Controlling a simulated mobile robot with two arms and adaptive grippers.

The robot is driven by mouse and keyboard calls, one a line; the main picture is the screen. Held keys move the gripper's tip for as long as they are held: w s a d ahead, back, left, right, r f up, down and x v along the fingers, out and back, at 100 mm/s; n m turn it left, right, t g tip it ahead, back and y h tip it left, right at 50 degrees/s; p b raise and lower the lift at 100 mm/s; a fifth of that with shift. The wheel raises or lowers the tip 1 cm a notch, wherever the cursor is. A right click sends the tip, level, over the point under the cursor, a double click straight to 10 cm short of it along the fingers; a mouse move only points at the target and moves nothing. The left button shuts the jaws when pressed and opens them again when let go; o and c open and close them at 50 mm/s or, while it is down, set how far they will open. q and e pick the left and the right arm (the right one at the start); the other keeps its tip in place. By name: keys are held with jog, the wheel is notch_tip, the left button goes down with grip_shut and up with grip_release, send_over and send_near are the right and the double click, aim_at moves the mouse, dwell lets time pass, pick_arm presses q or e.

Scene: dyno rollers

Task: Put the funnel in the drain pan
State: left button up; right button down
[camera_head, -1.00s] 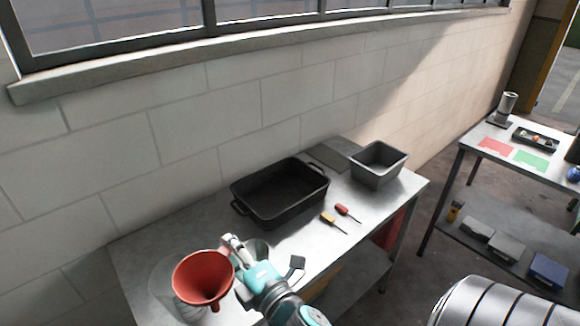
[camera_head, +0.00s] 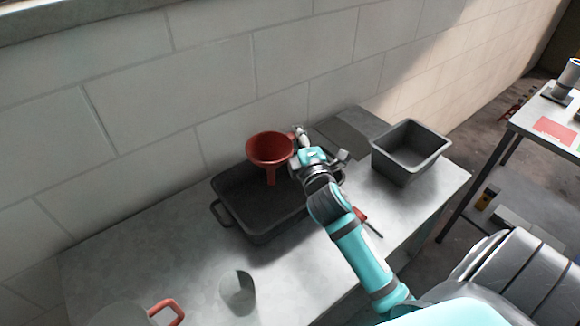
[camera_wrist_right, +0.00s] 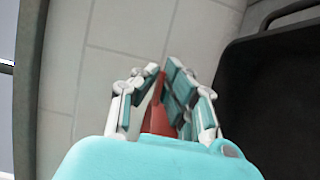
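The red funnel (camera_head: 270,148) is upright, spout down, above the black drain pan (camera_head: 227,202) on the workbench. Its spout tip appears over the inside of the pan; I cannot tell exactly how high it hangs. My right gripper (camera_head: 297,138) is at the funnel's right side, holding it. In the right wrist view the fingers (camera_wrist_right: 152,88) close on a red part of the funnel (camera_wrist_right: 157,118), with the dark pan (camera_wrist_right: 270,100) to the right. My right arm hides the pan's right part. My left gripper is out of view.
A grey bin (camera_head: 409,152) stands right of the pan. A red-handled tool (camera_head: 361,214) is partly hidden by my arm. A clear cup (camera_head: 238,292) and a container with a red handle (camera_head: 167,310) are at the front left. The wall runs close behind the pan.

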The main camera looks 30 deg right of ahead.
notch_tip(320, 180, down, 7)
jog(key=b, duration=0.1)
jog(key=shift+w, duration=0.15)
jog(key=c, duration=2)
grip_release()
jog(key=shift+d, duration=0.1)
jog(key=o, duration=0.5)
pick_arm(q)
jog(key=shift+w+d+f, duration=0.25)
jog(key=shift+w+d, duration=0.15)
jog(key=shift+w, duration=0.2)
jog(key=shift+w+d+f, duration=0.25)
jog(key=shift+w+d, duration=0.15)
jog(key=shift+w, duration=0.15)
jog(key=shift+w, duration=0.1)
